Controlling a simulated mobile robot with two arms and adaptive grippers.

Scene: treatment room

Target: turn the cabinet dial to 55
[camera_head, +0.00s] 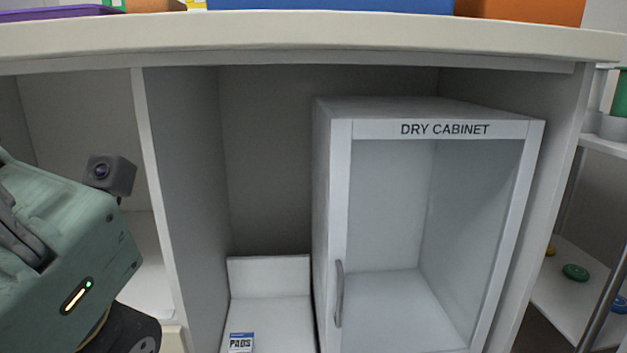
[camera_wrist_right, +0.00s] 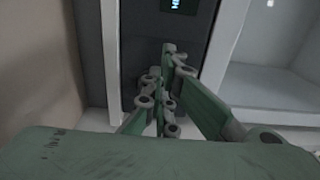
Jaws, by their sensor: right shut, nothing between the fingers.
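The dry cabinet (camera_head: 445,130) stands under the counter in the head view. It has a label strip, a grey handle and a front through which its empty inside shows. No dial is visible in either view. In the right wrist view my right gripper (camera_wrist_right: 170,50) is shut and empty, its fingers pointing at a dark panel (camera_wrist_right: 134,40). A small dark display (camera_wrist_right: 181,4) with lit characters is cut off at the top edge there; I cannot read it. My left gripper is not in view; only a green arm part of mine shows at the left.
The counter top (camera_head: 330,32) runs above the cabinet. A divider (camera_head: 180,190) stands left of it. A white stepped holder (camera_head: 268,280) with a pads box (camera_head: 241,343) is beside the cabinet. A shelf (camera_head: 570,300) with small coloured items is at the right.

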